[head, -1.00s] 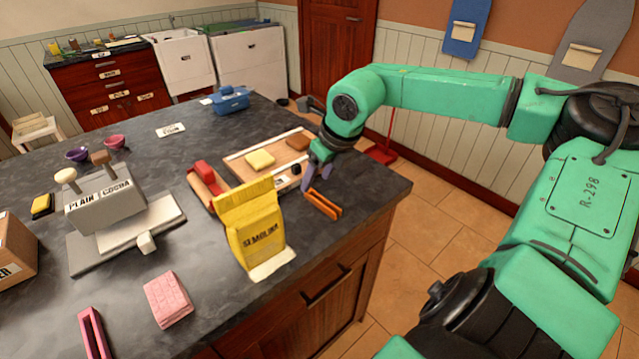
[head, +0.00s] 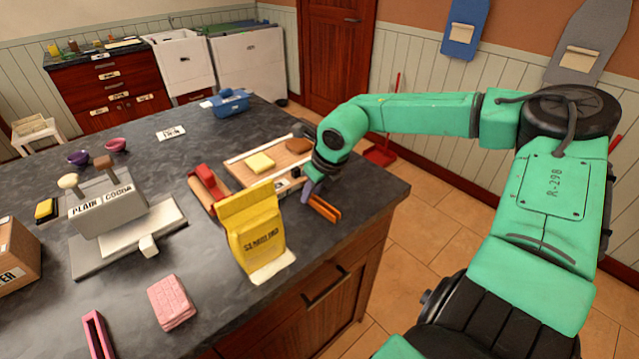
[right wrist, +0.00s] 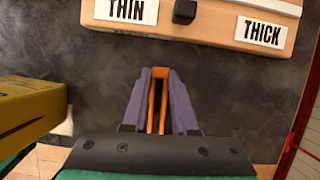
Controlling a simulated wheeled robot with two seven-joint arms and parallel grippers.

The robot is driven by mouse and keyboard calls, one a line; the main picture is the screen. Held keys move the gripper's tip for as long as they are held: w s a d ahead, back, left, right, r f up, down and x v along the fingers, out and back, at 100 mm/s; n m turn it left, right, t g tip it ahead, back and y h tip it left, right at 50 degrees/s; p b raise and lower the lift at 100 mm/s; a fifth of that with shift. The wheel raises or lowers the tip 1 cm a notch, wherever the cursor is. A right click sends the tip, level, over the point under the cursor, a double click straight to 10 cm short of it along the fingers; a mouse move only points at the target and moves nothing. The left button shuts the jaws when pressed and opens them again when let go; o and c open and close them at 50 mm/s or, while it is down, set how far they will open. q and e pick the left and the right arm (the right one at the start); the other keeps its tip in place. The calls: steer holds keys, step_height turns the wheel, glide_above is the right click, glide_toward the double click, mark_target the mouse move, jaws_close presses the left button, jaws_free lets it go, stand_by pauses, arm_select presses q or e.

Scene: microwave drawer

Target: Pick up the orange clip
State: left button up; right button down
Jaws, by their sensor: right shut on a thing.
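The orange clip (head: 325,208) lies at the right edge of the dark counter, right of the yellow semolina bag. From these views I cannot tell whether the clip is clear of the counter. My left gripper is not in view.
The yellow semolina bag (head: 252,228) stands close left of the gripper. A wooden board (head: 235,164) with sponge-like blocks, labelled THIN and THICK (right wrist: 262,33), lies just beyond it. The counter (head: 215,290) ends just right of the clip.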

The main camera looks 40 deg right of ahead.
step_height(320, 180, up, 20)
steer(key=b, duration=0.1)
